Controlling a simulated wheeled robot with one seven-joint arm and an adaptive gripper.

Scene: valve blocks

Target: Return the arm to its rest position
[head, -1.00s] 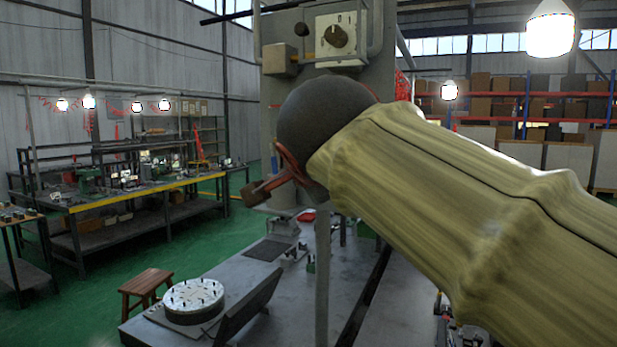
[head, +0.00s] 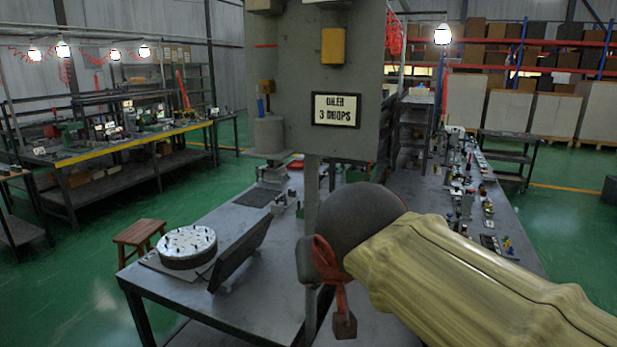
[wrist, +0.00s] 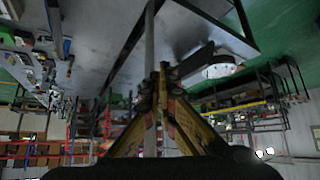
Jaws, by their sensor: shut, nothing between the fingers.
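My arm, in a yellowish ribbed sleeve, comes in from the lower right of the head view and ends in a dark rounded wrist. My gripper (head: 343,324) has reddish fingers that hang below the wrist, in front of the grey workbench (head: 240,325). In the wrist view my gripper (wrist: 162,70) shows its two yellow-and-dark fingers coming together at the tips, shut with nothing between them. No object is seen touching the fingers. Part of the bench is hidden behind the wrist and sleeve.
A grey panel (head: 300,80) on a post stands behind the wrist, with an "OILER 3 DROPS" sign (head: 336,110). A round white-topped plate (head: 188,246) and a dark tilted board (head: 240,250) are on the bench. A wooden stool (head: 139,237) stands left. Green floor is open around.

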